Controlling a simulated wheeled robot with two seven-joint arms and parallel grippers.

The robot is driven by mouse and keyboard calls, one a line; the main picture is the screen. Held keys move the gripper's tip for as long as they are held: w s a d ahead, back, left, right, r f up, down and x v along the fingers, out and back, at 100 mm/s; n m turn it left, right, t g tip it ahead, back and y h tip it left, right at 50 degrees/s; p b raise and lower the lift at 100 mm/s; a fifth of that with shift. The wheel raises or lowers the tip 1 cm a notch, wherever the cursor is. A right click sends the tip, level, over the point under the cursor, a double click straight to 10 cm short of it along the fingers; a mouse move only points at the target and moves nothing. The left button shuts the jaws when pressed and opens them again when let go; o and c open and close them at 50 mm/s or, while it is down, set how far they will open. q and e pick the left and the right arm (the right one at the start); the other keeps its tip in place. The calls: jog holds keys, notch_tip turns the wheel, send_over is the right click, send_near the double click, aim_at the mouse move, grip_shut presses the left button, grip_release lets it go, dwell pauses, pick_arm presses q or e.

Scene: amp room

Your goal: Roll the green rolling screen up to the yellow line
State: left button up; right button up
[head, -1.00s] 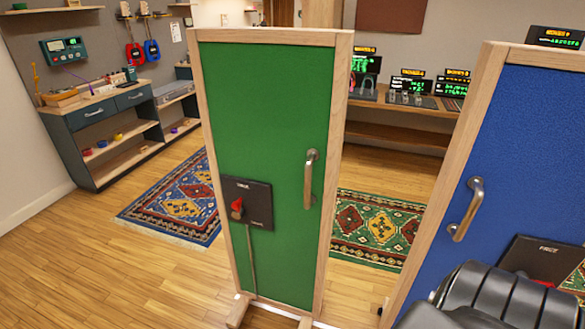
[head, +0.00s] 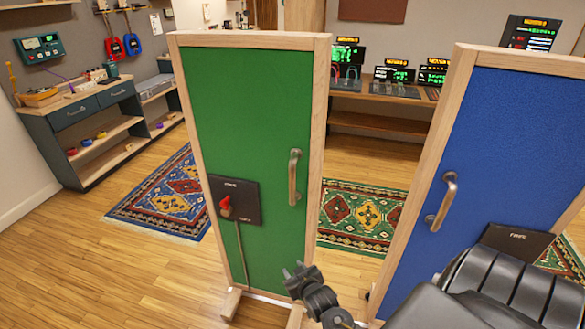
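The green rolling screen (head: 247,130) stands upright in a pale wood frame in the middle of the head view. It has a vertical metal handle (head: 294,177) on its right side. A dark plate with a red lever (head: 225,207) is at its lower left, with a thin rod running down from it. My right gripper (head: 297,269) is in front of the screen's lower right corner, below the handle. Its two fingertips look apart, with nothing between them. My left gripper is out of view. I see no yellow line.
A blue screen (head: 500,130) with a similar handle stands close on the right, partly behind my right arm. A blue rug (head: 165,195) and a green rug (head: 350,215) lie behind. A cabinet (head: 75,140) stands at left, a bench (head: 380,124) at the back. Wood floor is clear at front left.

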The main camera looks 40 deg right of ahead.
jog(key=w+d+r+m+t+h+p, duration=0.1)
jog(key=d+r, duration=0.1)
jog(key=r, duration=0.7)
jog(key=w+d+r+m+t+h, duration=0.1)
jog(key=r+t, duration=0.1)
jog(key=r, duration=0.6)
jog(key=m+t+h, duration=0.1)
send_near(294, 177)
jog(key=shift+t, duration=0.3)
jog(key=p+x, duration=0.3)
jog(key=x, duration=0.7)
jog(key=shift+w+d+f, duration=0.1)
jog(key=shift+w+d, duration=0.1)
jog(key=shift+w, duration=0.25)
grip_shut()
